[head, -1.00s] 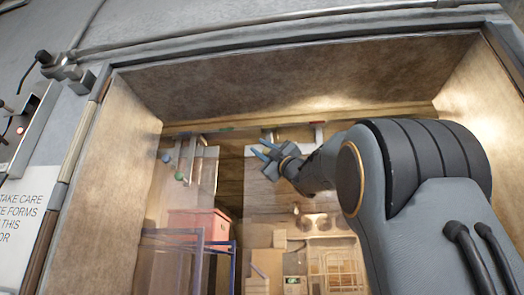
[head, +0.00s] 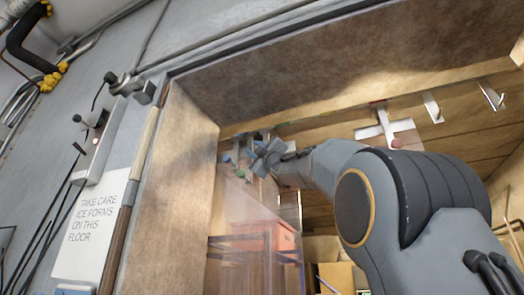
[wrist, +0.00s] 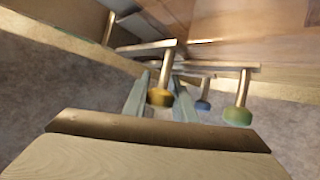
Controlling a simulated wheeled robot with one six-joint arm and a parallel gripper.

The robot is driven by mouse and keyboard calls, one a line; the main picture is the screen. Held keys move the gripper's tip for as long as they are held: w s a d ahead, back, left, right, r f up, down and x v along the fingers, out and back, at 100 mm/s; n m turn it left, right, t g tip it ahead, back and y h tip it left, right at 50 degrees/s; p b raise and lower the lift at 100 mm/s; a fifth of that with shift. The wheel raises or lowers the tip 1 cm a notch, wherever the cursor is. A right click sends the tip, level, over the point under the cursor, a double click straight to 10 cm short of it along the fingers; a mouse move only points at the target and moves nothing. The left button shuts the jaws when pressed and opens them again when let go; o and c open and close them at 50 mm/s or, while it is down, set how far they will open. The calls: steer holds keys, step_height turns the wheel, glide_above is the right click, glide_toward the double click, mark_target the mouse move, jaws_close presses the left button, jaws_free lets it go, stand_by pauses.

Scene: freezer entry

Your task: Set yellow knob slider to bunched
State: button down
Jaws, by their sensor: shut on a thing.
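The yellow knob (wrist: 160,97) hangs on a short metal stem from a flat bar in the wrist view. My gripper (wrist: 162,80) is shut on it, one grey-blue finger on each side. The blue knob (wrist: 203,106) and the green knob (wrist: 237,116) hang close by on the right, outside the fingers. In the head view my gripper (head: 257,153) is under the top of the doorway at the left, beside the green knob (head: 240,173). The yellow knob cannot be made out there.
A see-through panel (head: 240,215) hangs below the knobs. A red knob (head: 397,143) sits on a white cross-shaped bracket further right. The left door jamb (head: 185,160) is close to my gripper. A red crate (head: 268,237) stands behind the panel.

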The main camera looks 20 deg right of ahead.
steer(key=shift+w+a+r, duration=0.1)
steer(key=shift+w+a, duration=0.05)
steer(key=shift+a, duration=0.1)
steer(key=c, duration=1.9)
jaws_free()
steer(key=o, duration=0.4)
steer(key=shift+w+a, duration=0.15)
steer(key=shift+a, duration=0.05)
steer(key=shift+d, duration=0.15)
steer(key=shift+b+v, duration=2.5)
steer(key=shift+v, duration=1.5)
